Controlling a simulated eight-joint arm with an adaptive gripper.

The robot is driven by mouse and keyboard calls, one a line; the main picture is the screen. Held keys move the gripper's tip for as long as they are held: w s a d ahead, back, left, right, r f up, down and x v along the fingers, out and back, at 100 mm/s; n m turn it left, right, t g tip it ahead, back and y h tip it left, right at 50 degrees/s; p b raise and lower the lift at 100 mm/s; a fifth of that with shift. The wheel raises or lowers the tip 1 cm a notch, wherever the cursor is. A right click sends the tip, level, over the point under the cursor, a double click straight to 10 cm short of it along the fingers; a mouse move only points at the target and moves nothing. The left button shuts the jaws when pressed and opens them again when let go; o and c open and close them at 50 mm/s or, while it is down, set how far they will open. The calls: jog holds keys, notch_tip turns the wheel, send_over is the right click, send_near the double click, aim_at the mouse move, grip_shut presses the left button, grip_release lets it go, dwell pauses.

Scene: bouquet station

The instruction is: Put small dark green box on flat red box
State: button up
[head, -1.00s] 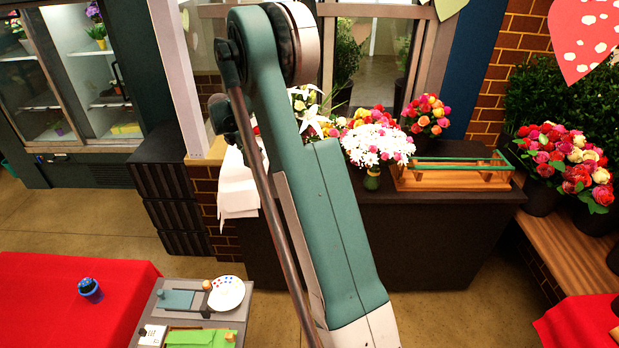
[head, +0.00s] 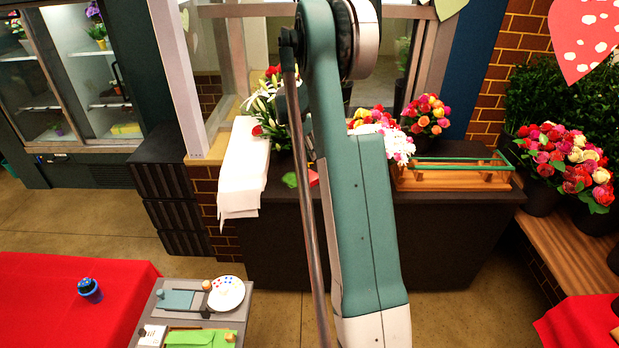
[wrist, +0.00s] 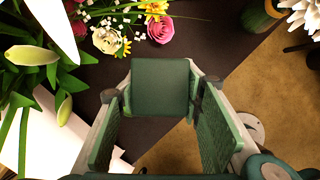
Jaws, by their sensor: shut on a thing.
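In the wrist view my gripper (wrist: 157,100) is shut on a small dark green box (wrist: 161,86), held between its two fingertips. The box shows a square, flat face and is above or in front of a dark countertop (wrist: 215,45); its height over it is hard to tell. In the head view the gripper and box are hidden behind my arm. I cannot make out a flat red box in either view. A small red patch (head: 314,178) shows beside my arm at the counter front, too small to identify.
White lilies (head: 263,103) and white paper (head: 243,165) are at the counter's left. Rose bouquets (head: 426,115) and a wooden tray (head: 455,178) stand to the right. In the wrist view, flowers (wrist: 108,40) crowd the upper left; floor shows beyond the counter edge.

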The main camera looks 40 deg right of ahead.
dwell(0.3)
send_over(312, 174)
jog(key=a, duration=0.2)
jog(key=shift+s+f, duration=0.15)
jog(key=shift+f, duration=3)
jog(key=shift+f, duration=0.1)
jog(key=shift+f, duration=1.75)
jog(key=shift+f, duration=0.15)
jog(key=o, duration=0.9)
jog(key=shift+c, duration=0.2)
jog(key=shift+o, duration=0.3)
